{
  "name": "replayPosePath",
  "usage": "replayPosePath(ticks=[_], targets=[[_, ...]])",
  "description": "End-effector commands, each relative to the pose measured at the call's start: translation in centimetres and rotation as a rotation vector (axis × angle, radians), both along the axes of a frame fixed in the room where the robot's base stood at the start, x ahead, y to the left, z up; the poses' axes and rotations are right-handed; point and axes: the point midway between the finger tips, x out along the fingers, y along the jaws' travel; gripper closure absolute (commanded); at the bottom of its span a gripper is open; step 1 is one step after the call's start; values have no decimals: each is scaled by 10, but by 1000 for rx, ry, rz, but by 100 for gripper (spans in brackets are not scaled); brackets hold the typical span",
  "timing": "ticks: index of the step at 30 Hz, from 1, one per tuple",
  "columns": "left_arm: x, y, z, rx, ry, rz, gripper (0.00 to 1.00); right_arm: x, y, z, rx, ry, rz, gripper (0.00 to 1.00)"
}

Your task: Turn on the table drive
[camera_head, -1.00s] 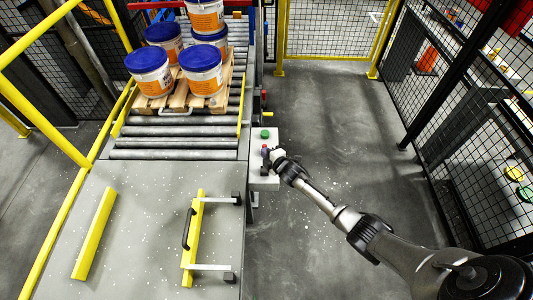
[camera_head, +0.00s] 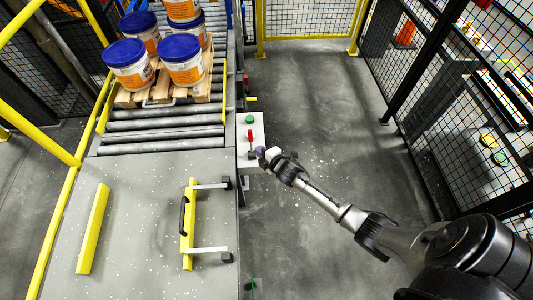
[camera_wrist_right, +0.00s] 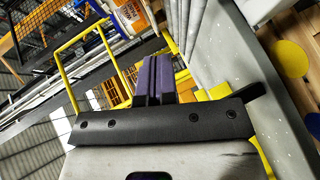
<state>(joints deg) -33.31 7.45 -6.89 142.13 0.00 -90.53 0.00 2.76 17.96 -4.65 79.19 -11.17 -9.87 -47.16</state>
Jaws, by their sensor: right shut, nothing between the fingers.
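A pale control box (camera_head: 257,128) stands at the right edge of the conveyor table. It carries a green button (camera_head: 249,119) at its far end and a red switch or handle (camera_head: 250,136) nearer me. My right gripper (camera_head: 262,153) is at the near end of the box, just nearer me than the red part; whether it touches the box I cannot tell. In the right wrist view its dark purple fingers (camera_wrist_right: 154,79) are together with nothing between them. The control box is not clearly made out in that view. My left gripper is not in view.
The grey table (camera_head: 140,215) bears a yellow bar (camera_head: 93,229) and a yellow bracket with a black handle (camera_head: 188,225). Behind it, rollers (camera_head: 160,128) lead to a wooden pallet (camera_head: 164,91) with blue-lidded pails (camera_head: 181,60). Mesh fencing (camera_head: 470,100) stands right; the floor between is clear.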

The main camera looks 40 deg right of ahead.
Motion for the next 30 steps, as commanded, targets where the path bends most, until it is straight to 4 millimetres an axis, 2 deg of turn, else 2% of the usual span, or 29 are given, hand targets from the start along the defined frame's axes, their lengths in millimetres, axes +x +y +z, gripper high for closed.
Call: replayPosePath(ticks=[3,10,30], targets=[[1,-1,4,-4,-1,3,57,-17,2,5,2,1,1,100],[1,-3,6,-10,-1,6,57,-32,3,9,1,1,0,100],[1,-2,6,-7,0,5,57,-34,3,9,2,0,0,100]])
